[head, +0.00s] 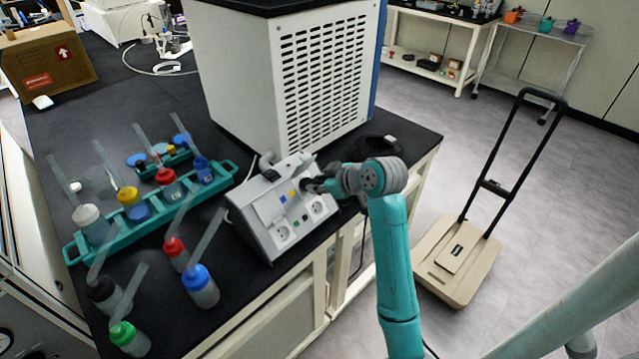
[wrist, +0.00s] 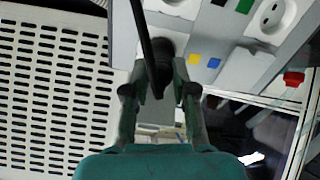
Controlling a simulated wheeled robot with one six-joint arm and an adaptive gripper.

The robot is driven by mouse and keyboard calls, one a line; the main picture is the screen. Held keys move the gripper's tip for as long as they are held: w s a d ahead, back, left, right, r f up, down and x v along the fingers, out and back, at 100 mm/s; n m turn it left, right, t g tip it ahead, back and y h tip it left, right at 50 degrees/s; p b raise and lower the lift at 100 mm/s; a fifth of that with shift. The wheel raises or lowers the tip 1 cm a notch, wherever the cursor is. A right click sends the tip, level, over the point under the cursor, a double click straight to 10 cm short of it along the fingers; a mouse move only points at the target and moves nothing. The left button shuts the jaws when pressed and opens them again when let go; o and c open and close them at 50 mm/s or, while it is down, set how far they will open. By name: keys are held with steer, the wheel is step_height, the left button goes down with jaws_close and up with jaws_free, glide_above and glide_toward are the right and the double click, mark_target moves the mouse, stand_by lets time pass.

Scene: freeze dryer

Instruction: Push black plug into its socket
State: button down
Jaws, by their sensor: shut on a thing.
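A grey-white socket box (head: 262,222) with a sloped front stands at the bench edge. My gripper (head: 318,185) is at the upper right part of the box face. In the wrist view my gripper (wrist: 160,88) is shut on the black plug (wrist: 163,48), with the black cable (wrist: 142,25) running across it. The plug's front end is hidden, so I cannot tell if it touches the box.
A large white machine with a vented side (head: 325,75) stands right behind the box. A teal rack (head: 150,215) with several bottles is to the left, with loose bottles in front. A hand cart (head: 460,260) stands on the floor to the right.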

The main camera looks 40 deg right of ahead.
steer(key=shift+w+f, duration=0.4)
steer(key=shift+w, duration=0.05)
stand_by(0.8)
steer(key=c, duration=0.9)
jaws_free()
steer(key=shift+o, duration=0.2)
steer(key=shift+s+r, duration=0.1)
steer(key=shift+v, duration=2.9)
